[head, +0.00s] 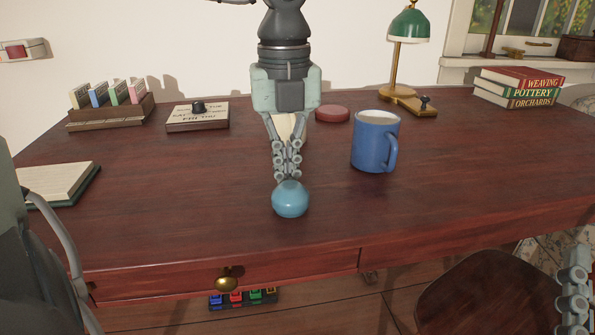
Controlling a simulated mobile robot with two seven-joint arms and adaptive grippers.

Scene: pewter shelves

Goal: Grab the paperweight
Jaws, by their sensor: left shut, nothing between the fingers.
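The paperweight (290,201) looks like a smooth, rounded light-blue piece on the wooden desk, near the middle of its front part. My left gripper (288,178) points down at it, with its fingertips at the top edge of the paperweight in the head view. The fingers are together and hold nothing. I cannot tell whether the tips touch the paperweight or are just above or behind it. Part of my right gripper (573,303) shows at the lower right edge, away from the desk top; its fingers are too cut off to judge.
A blue mug (371,145) stands right of the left gripper. A red disc (332,114), a calendar block (197,117), a card holder (112,112), a green lamp (410,25) and books (519,87) stand farther back. The desk front (160,240) is clear.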

